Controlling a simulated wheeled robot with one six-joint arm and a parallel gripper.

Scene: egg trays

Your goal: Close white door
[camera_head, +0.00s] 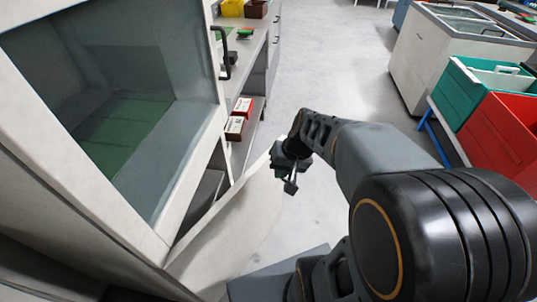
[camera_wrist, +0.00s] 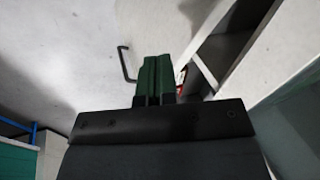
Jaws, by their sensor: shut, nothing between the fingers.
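The white door (camera_head: 235,225) is a low cabinet door in the head view. It stands open, swung out from the white cabinet front, with a dark gap behind it. My gripper (camera_head: 290,187) is by the door's far upper end, pointing down. I cannot tell whether it touches the door. In the wrist view my gripper's green fingers (camera_wrist: 153,66) are together with nothing between them. A pale panel (camera_wrist: 165,25) lies beyond them, and a dark bar handle (camera_wrist: 126,63) shows just left of the fingers. The dark cabinet opening (camera_wrist: 225,45) is at the right.
A glass-fronted cabinet (camera_head: 185,150) stands above the door at the left. Red-and-white boxes (camera_head: 237,118) lie on a low shelf behind. A white chest (camera_head: 425,60), a green bin (camera_head: 475,90) and a red bin (camera_head: 505,130) stand at the right. The middle floor is clear.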

